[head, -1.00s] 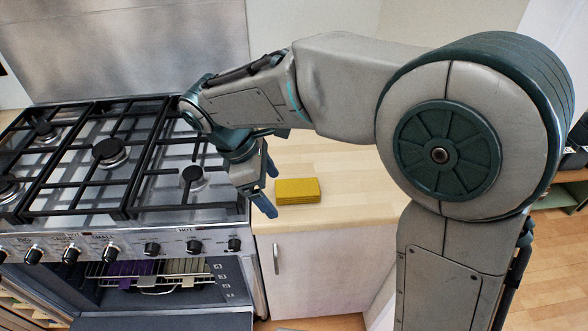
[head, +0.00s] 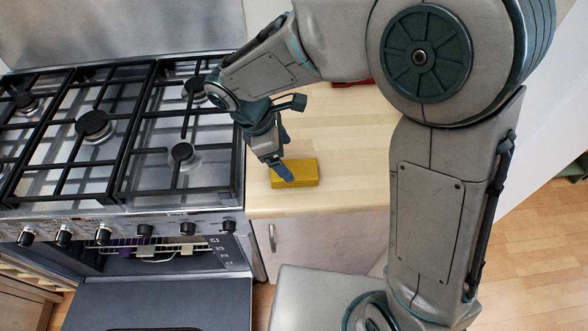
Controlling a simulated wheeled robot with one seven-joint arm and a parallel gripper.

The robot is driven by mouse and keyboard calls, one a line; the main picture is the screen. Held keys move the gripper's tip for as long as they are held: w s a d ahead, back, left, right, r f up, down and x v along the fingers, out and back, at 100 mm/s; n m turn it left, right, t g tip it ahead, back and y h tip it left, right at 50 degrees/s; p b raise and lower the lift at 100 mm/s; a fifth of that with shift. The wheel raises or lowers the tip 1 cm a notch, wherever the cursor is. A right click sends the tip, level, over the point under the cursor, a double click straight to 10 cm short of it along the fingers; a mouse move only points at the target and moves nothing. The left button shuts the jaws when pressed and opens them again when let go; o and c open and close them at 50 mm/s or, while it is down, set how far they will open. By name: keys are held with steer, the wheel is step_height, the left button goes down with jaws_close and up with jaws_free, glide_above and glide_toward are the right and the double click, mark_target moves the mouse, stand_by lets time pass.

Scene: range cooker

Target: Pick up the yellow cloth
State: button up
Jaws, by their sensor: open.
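The yellow cloth (head: 305,174) is a folded, flat block on the wooden counter, just right of the range cooker. My gripper (head: 286,160) points down at the cloth's left part, and a blue fingertip overlaps it in the head view. The gripper is open with nothing between its fingers. I cannot tell whether the fingertip touches the cloth or is just above it. A small part of the cloth's left side is hidden behind the finger.
The cooker's hob (head: 100,140) with black grates lies left of the counter. Its oven door (head: 155,303) hangs open below. A red thing (head: 352,83) is partly hidden behind my arm. The wooden counter (head: 350,130) is clear around the cloth.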

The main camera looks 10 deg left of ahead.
mark_target(292, 169)
steer(key=x, duration=0.5)
steer(key=shift+a+f+p, duration=0.1)
steer(key=shift+f+p, duration=0.3)
steer(key=shift+f, duration=0.05)
steer(key=shift+c, duration=0.3)
steer(key=c, duration=1)
